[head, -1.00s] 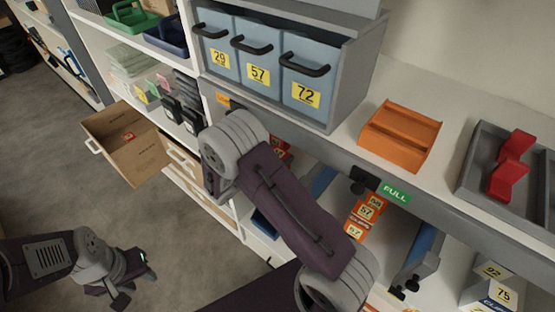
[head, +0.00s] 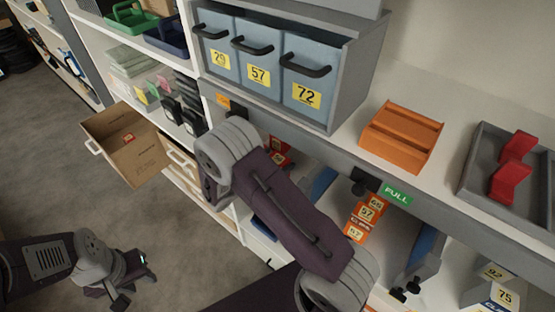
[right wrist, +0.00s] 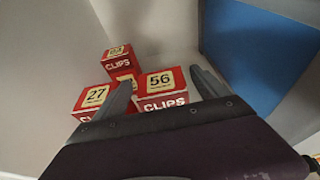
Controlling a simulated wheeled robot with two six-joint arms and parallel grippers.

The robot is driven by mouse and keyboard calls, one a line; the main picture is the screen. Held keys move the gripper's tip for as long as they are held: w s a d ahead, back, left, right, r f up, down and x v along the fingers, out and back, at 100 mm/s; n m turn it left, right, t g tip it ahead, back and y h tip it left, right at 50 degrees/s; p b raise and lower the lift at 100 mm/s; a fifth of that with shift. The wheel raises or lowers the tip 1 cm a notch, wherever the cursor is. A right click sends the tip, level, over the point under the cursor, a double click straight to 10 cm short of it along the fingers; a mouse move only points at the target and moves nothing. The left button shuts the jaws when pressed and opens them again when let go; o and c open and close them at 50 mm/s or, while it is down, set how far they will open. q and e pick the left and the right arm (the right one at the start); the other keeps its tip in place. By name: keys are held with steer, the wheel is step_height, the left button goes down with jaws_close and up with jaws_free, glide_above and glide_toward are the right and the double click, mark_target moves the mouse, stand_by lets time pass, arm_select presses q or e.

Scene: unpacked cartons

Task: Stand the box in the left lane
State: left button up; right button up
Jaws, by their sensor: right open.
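Several red CLIPS boxes stand in a lane in the right wrist view: one marked 56 (right wrist: 163,88), one marked 27 (right wrist: 93,99), and one higher at the back (right wrist: 118,58). Box 56 shows between the fingertips of my right gripper (right wrist: 165,88), which is open; whether they touch it I cannot tell. In the head view the right gripper is hidden behind my arm under the shelf edge; bits of red boxes (head: 279,147) show beside the arm. My left gripper (head: 135,283) hangs over the floor at lower left; its jaw opening is unclear.
A blue divider (right wrist: 255,50) bounds the lane on the right. Another lane holds orange boxes (head: 366,212) under a green FULL tag (head: 396,194). Above are blue bins (head: 303,86), an orange tray (head: 402,135) and a grey tray (head: 480,155). An open carton (head: 130,150) stands left.

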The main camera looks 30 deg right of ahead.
steer(key=v, duration=1.1)
steer(key=shift+p, duration=0.4)
